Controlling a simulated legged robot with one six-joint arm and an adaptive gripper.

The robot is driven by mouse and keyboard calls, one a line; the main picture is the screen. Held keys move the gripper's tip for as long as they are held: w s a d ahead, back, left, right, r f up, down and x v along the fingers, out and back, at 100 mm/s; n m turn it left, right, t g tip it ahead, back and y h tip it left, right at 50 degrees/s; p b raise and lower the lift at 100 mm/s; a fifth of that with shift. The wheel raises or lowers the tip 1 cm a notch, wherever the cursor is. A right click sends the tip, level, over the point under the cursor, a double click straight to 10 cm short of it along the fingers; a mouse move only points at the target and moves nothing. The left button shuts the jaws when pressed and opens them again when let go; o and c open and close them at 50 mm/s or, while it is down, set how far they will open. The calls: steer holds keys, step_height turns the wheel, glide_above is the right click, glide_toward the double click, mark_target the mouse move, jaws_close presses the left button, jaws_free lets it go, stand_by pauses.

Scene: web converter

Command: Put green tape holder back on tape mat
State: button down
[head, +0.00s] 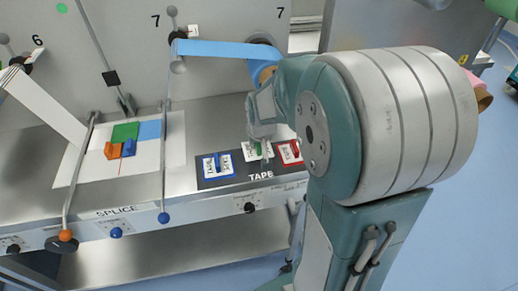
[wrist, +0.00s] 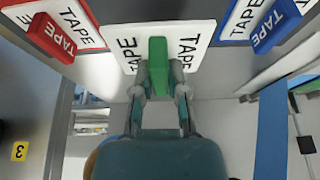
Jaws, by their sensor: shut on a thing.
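The green tape holder shows in the wrist view as a green grip (wrist: 158,58) in front of a white plate (wrist: 190,30) lettered TAPE. My gripper (wrist: 162,88) is shut on the green grip. In the head view my gripper (head: 261,140) is over the dark tape mat (head: 228,181), and the green holder (head: 259,149) shows under it, partly hidden. It lies between the blue tape holder (head: 217,165) and the red tape holder (head: 290,152). I cannot tell whether its plate touches the mat.
The blue holder (wrist: 268,24) and red holder (wrist: 62,30) flank the green one closely. Left of the mat, a splice area (head: 80,170) holds orange and blue blocks. Blue web (head: 218,49) runs above the metal bench.

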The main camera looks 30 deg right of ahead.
mark_target(256, 152)
steer(key=shift+w+a+f, duration=0.25)
steer(key=shift+f, duration=0.4)
steer(key=shift+a+f, duration=0.15)
steer(key=shift+f, duration=0.45)
steer(key=shift+a+f, duration=0.15)
steer(key=shift+f, duration=0.45)
steer(key=shift+d+f, duration=0.15)
steer(key=shift+f, duration=0.2)
steer(key=shift+d+f, duration=0.1)
steer(key=shift+d, duration=0.55)
steer(key=c, duration=0.9)
jaws_free()
steer(key=shift+o, duration=1.2)
steer(key=shift+a, duration=0.55)
steer(key=shift+d+r, duration=0.2)
steer(key=shift+r, duration=0.1)
steer(key=v, duration=1.2)
steer(key=s+a+r+n+t+y, duration=0.1)
steer(key=s+a+r+n, duration=0.2)
steer(key=s+a, duration=0.8)
steer(key=s+r, duration=0.2)
steer(key=s, duration=0.1)
steer(key=shift+s+a+r, duration=0.25)
steer(key=shift+s+r, duration=0.15)
